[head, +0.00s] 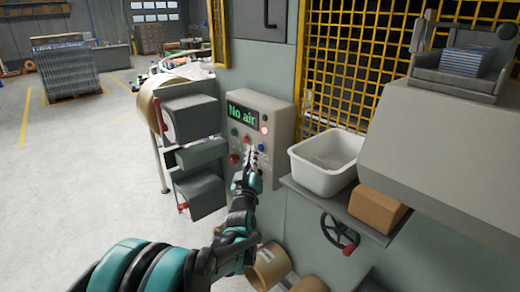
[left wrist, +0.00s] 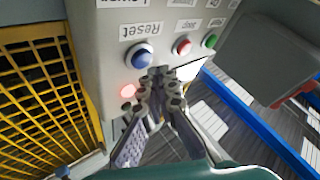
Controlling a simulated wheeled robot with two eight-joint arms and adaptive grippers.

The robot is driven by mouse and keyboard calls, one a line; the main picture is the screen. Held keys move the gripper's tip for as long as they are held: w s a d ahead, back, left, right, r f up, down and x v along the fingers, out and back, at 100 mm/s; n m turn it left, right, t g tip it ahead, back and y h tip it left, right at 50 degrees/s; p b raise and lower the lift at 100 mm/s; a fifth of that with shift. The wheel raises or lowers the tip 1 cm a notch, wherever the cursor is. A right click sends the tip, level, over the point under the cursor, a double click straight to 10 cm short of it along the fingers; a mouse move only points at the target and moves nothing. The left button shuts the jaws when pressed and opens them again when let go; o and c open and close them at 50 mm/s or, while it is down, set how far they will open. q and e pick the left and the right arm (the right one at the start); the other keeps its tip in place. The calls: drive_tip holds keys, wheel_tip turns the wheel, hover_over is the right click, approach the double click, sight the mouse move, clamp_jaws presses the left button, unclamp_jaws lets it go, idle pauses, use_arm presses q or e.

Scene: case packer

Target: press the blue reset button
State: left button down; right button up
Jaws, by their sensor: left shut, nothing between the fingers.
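The grey control box (head: 280,108) has a display (head: 241,114) reading "No air". The blue reset button (head: 261,148) is low on its right side. It shows in the left wrist view (left wrist: 142,55) as a round blue cap by an upside-down "Reset" label, uncovered. My left gripper (head: 251,153) is shut and empty in front of the box, just left of the blue button in the head view. In the left wrist view its fingertips (left wrist: 160,79) appear just beside the blue button; I cannot tell whether they touch the panel. My right gripper is not in view.
A red button (left wrist: 181,46) and a green button (left wrist: 210,41) are beside the blue one. A red lamp (head: 264,129) glows on the box. A white bin (head: 325,165) and a cardboard box (head: 377,209) stand on a shelf to the right. Yellow mesh (head: 350,70) is behind.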

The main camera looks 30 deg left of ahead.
use_arm(q)
drive_tip(key=shift+w, duration=0.1)
idle(0.4)
drive_tip(key=shift+w+d, duration=0.2)
drive_tip(key=shift+w, duration=0.1)
drive_tip(key=shift+w+d, duration=0.15)
drive_tip(key=shift+w, duration=0.3)
idle(0.7)
drive_tip(key=shift+s, duration=0.15)
drive_tip(key=shift+s+a, duration=0.35)
drive_tip(key=shift+s, duration=0.35)
drive_tip(key=shift+s, duration=0.1)
drive_tip(key=s, duration=0.1)
drive_tip(key=s+a, duration=0.1)
drive_tip(key=s, duration=0.1)
drive_tip(key=s+a, duration=0.1)
drive_tip(key=shift+s, duration=0.2)
idle(0.7)
